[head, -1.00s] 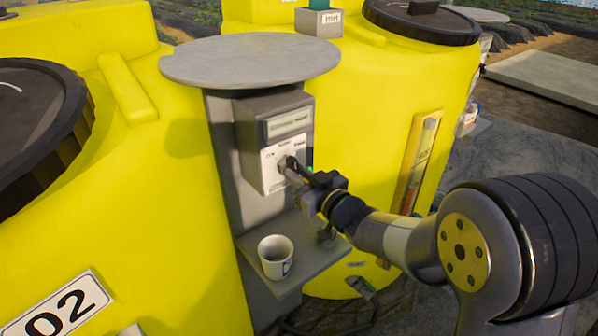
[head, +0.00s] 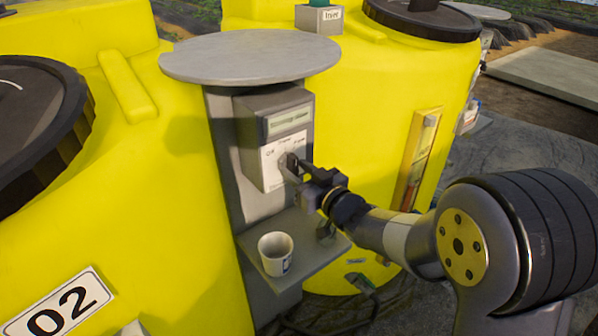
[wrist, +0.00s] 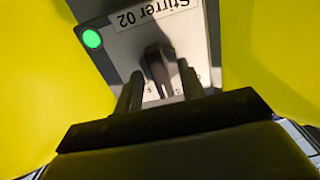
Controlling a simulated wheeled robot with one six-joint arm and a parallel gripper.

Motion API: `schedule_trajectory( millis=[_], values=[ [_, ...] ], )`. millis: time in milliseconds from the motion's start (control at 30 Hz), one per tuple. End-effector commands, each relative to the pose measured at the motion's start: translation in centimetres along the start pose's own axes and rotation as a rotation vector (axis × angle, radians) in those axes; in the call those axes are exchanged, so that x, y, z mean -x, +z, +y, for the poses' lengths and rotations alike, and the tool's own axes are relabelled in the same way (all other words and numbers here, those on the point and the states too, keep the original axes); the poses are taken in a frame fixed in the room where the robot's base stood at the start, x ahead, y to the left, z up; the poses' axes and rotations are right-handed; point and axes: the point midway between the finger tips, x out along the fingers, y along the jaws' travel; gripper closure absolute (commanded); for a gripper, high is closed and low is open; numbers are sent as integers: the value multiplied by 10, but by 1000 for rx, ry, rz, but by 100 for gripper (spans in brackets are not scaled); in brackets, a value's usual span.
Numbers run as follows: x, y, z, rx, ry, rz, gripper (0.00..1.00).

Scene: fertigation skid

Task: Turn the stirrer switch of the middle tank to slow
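The stirrer switch box (head: 276,140) hangs on a grey post between two yellow tanks. In the wrist view, its face is upside down, with the label "Stirrer 02" (wrist: 152,12), a lit green lamp (wrist: 92,38) and a black switch knob (wrist: 157,68). My gripper (wrist: 163,86) is at the panel with one finger on each side of the knob. Pale panel shows between knob and fingers, so it looks open around the knob. In the head view, my gripper (head: 290,168) covers the lower right of the panel. The position marks there are too small to read.
A round grey plate (head: 250,58) juts out above the box. A white cup (head: 275,262) stands on a grey shelf (head: 318,257) below my gripper. A gauge strip (head: 420,160) is on the right tank; a tank at left bears "02" (head: 62,310).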

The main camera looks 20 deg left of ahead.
Motion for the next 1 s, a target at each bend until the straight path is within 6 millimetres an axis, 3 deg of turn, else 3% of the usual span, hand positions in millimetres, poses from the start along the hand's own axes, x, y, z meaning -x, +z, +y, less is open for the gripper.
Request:
schedule_trajectory(
  millis=[267,700,1000],
  values=[
    [11,0,1,1,2,0,62],
    [92,0,1,0,3,0,62],
    [109,0,0,0,0,0,62]
  ],
)
